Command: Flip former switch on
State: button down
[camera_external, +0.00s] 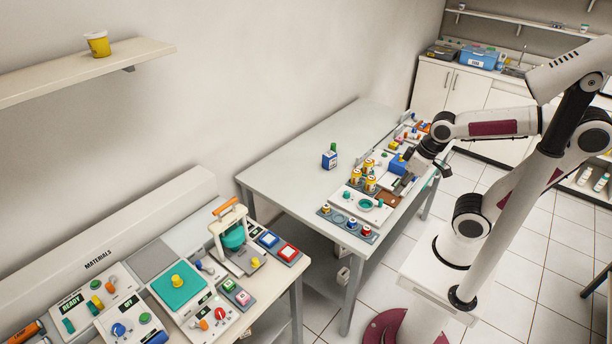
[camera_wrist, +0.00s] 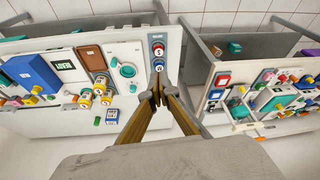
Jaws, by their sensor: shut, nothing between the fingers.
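A white frame device with an orange handle and a teal dome, which looks like the former (camera_external: 232,238), stands on the near-left bench in the external view. I cannot tell for sure which control is its switch; a yellow knob (camera_external: 255,263) sits at its base. My gripper (camera_external: 443,167) is at the right side of the grey table in the external view, far from that device. In the wrist view, my gripper's fingertips (camera_wrist: 158,92) are together and empty, in front of a strip of round controls (camera_wrist: 158,65). I cannot tell whether they touch it.
The grey table (camera_external: 290,150) holds yellow jars (camera_external: 370,183), a blue box and several panels along its right side. The near bench carries a READY panel (camera_external: 68,303), a teal pad (camera_external: 180,287) and red and blue buttons (camera_external: 289,253). A floor gap separates the two benches.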

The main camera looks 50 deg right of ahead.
jog(key=w+a+f+t+y, duration=0.15)
jog(key=w+a+f, duration=0.25)
jog(key=w+a, duration=0.55)
jog(key=w+a+f+y, duration=0.2)
jog(key=w+a+f, duration=0.15)
jog(key=a, duration=1.05)
jog(key=w+a+f+y, duration=0.1)
jog(key=w+a+f, duration=0.2)
jog(key=w+a, duration=0.65)
jog(key=w+a+f+t, duration=0.1)
jog(key=w, duration=0.1)
jog(key=w+a+f+t+h, duration=0.1)
jog(key=w, duration=0.1)
jog(key=w+a+f+t, duration=0.1)
jog(key=w+a, duration=0.1)
jog(key=shift+f+m, duration=0.15)
jog(key=shift+m, duration=0.25)
jog(key=w+d+r+m+t+h, duration=0.1)
jog(key=w+d+r+t+h, duration=0.2)
jog(key=w+d, duration=0.3)
jog(key=shift+d+r+h, duration=0.4)
jog(key=shift+r+h, duration=0.2)
jog(key=shift+h, duration=0.05)
jog(key=shift+w+f, duration=0.1)
jog(key=shift+w, duration=0.15)
